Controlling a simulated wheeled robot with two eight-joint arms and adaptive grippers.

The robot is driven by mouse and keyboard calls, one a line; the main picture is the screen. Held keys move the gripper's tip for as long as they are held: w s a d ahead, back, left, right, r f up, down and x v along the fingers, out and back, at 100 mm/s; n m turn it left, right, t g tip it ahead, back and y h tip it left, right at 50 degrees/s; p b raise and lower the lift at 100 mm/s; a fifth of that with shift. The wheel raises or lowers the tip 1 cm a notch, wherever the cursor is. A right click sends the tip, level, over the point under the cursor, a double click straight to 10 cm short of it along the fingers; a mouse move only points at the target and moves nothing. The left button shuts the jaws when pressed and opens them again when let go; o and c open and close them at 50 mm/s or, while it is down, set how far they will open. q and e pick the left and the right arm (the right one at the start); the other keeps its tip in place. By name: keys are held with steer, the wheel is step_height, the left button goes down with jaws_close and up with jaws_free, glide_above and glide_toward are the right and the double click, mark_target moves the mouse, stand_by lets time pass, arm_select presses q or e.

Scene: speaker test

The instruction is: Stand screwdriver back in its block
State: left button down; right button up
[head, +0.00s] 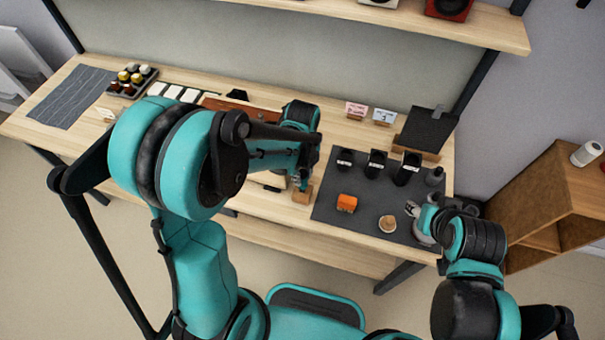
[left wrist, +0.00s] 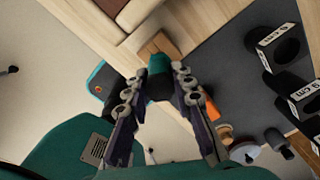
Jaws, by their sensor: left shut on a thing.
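My left gripper (head: 304,182) is low over the bench, right by a small wooden block (head: 302,195). In the left wrist view its two fingers (left wrist: 160,92) are closed on the screwdriver's handle (left wrist: 158,65), which has a green end and a darker part between the fingers. The block (left wrist: 158,42) shows just beyond the handle in that view. The screwdriver's shaft is hidden, so I cannot tell whether it is in the block. My right gripper (head: 413,210) is at the right end of the dark mat; its finger opening is too small to tell.
A dark panel on a wooden stand (head: 425,130) is behind. A shelf (head: 400,18) runs above the bench.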

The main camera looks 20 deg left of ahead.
arm_select(q)
steer(key=shift+f+b, duration=1.3)
steer(key=shift+f, duration=0.1)
stand_by(1.6)
steer(key=c, duration=1.2)
jaws_free()
step_height(320, 180, up, 12)
steer(key=shift+r, duration=0.1)
steer(key=shift+s+a+r+n, duration=0.15)
steer(key=shift+s+n, duration=0.15)
steer(key=shift+n, duration=0.3)
steer(key=s+a+n+t, duration=0.2)
steer(key=s+n, duration=0.3)
steer(key=n, duration=0.6)
steer(key=s+a+n+t+b, duration=0.1)
steer(key=s+n+t, duration=0.3)
steer(key=n, duration=0.8)
steer(key=shift+s+a+r+t, duration=0.35)
steer(key=shift+a+t, duration=0.25)
steer(key=shift+a, duration=0.1)
